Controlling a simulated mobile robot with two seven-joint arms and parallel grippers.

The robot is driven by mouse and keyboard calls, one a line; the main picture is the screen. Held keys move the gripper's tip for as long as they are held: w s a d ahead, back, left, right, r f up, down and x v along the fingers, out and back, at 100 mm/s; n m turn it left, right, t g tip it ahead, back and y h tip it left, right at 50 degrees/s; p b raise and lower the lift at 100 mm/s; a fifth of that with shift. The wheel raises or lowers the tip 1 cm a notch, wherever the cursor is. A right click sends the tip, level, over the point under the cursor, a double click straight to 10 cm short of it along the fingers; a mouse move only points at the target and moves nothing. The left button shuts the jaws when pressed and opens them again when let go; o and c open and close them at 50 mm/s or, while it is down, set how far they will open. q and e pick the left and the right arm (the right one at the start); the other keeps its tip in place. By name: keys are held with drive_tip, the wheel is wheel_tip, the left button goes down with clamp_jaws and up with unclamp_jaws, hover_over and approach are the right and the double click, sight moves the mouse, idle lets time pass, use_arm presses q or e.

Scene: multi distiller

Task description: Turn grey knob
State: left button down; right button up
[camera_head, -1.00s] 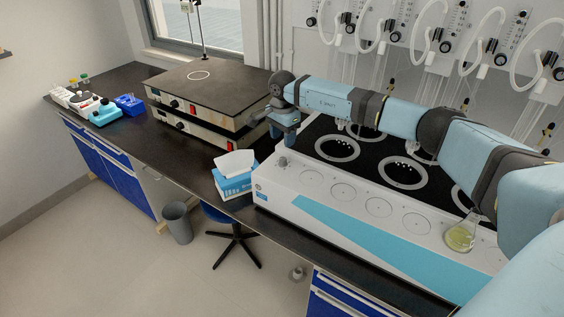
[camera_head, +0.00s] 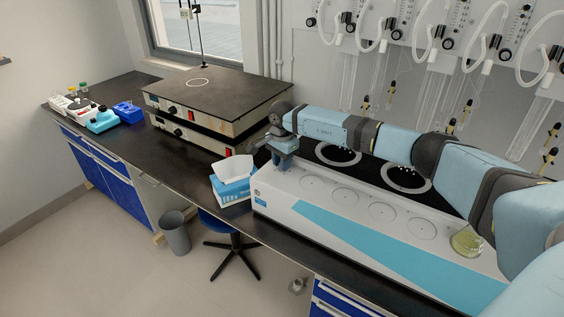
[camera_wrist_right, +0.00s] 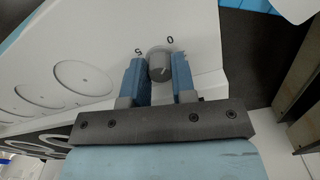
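The grey knob (camera_wrist_right: 159,66) sits on the white face of the distiller near its end, between the printed marks "0" and "5". A light line shows on its face. My right gripper (camera_wrist_right: 156,68) has its two blue fingers on either side of the knob, very close to it; I cannot tell whether both touch. In the head view my right gripper (camera_head: 284,160) points down at the left end of the white distiller (camera_head: 285,205) and hides the knob. My left gripper is not in view.
A blue-and-white tissue box (camera_head: 232,188) stands just left of the distiller. Hotplates (camera_head: 205,112) stand behind it on the dark bench. A flask with yellowish liquid (camera_head: 466,240) is at the distiller's right. Glass tubes and white hoses hang on the wall behind.

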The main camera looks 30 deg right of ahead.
drive_tip(key=shift+m, duration=0.4)
drive_tip(key=m, duration=0.2)
drive_tip(key=shift+m, duration=0.3)
drive_tip(key=m, duration=0.4)
drive_tip(key=shift+m, duration=0.3)
drive_tip(key=m, duration=0.4)
drive_tip(key=shift+w+m, duration=0.1)
drive_tip(key=shift+m, duration=0.2)
drive_tip(key=m, duration=0.2)
drive_tip(key=shift+m, duration=0.4)
drive_tip(key=m+p, duration=0.1)
drive_tip(key=m, duration=0.3)
drive_tip(key=shift+d+m, duration=0.1)
drive_tip(key=shift+m, duration=0.8)
